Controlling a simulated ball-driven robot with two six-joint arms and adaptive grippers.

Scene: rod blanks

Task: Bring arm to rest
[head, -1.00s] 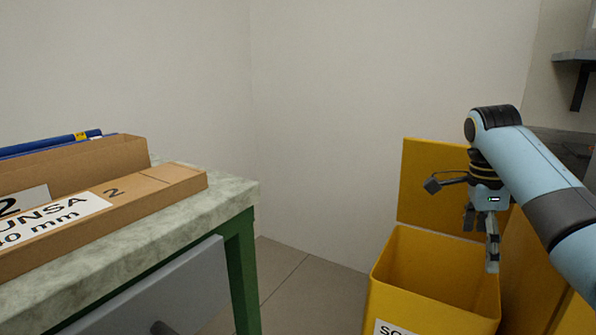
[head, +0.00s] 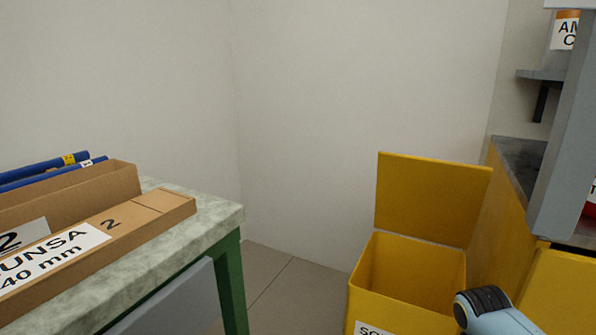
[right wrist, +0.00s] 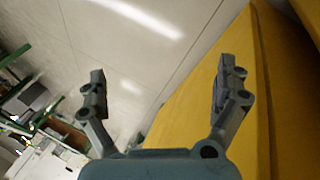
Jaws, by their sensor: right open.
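My right arm (head: 490,308) shows only as a light blue link with a dark joint at the bottom right of the head view, in front of the yellow bin. In the right wrist view my right gripper (right wrist: 160,95) has its two fingers wide apart with nothing between them. A yellow surface (right wrist: 205,105) lies behind and beside its right finger, and the floor (right wrist: 130,45) shows past the left one. I cannot tell the gap to the yellow surface. My left gripper is in neither view.
An open yellow bin (head: 368,285) with its lid up stands right of centre. A yellow cabinet (head: 500,215) and a grey upright (head: 565,130) are at the right. A green-legged bench (head: 222,222) holds cardboard boxes (head: 150,212) and blue rods (head: 40,165) at left. Floor between is clear.

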